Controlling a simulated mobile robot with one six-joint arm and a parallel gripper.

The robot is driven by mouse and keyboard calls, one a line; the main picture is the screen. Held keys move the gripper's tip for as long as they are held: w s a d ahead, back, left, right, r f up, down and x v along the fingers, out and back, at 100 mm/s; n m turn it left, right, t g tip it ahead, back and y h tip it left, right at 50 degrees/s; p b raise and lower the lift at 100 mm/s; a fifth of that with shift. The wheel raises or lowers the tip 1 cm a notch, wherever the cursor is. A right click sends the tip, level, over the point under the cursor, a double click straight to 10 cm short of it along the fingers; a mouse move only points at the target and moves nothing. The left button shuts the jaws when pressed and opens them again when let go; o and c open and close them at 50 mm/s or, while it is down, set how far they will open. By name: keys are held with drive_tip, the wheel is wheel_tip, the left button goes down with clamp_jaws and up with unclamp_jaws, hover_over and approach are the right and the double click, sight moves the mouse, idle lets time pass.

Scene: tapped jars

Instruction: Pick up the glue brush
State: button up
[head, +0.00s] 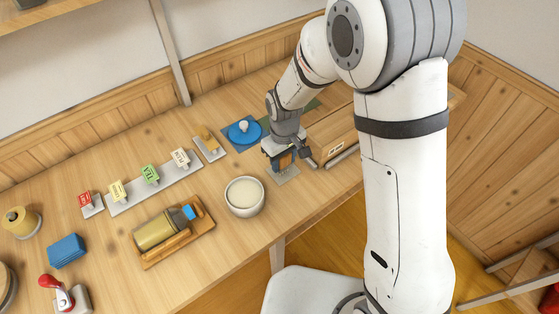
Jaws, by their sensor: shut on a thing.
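My gripper (285,165) points down over a small grey plate (287,177) near the table's middle right. It is shut on a small orange-brown and dark thing (285,158), which I take to be the glue brush. The fingers hide most of it. I cannot tell whether it touches the plate. A white bowl (245,208) with a cream filling stands just left of and in front of my gripper.
A wooden tray (205,229) holds a jar lying on its side. A row of colored tags (150,174) stands on a grey strip. A blue round lid (245,131) lies behind my gripper, and a wooden box (333,132) is close on its right.

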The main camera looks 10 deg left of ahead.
drive_tip(key=shift+c, duration=0.8)
drive_tip(key=shift+r, duration=0.1)
wheel_tip(320, 180, up, 10)
drive_tip(key=shift+f, duration=0.1)
idle(1.7)
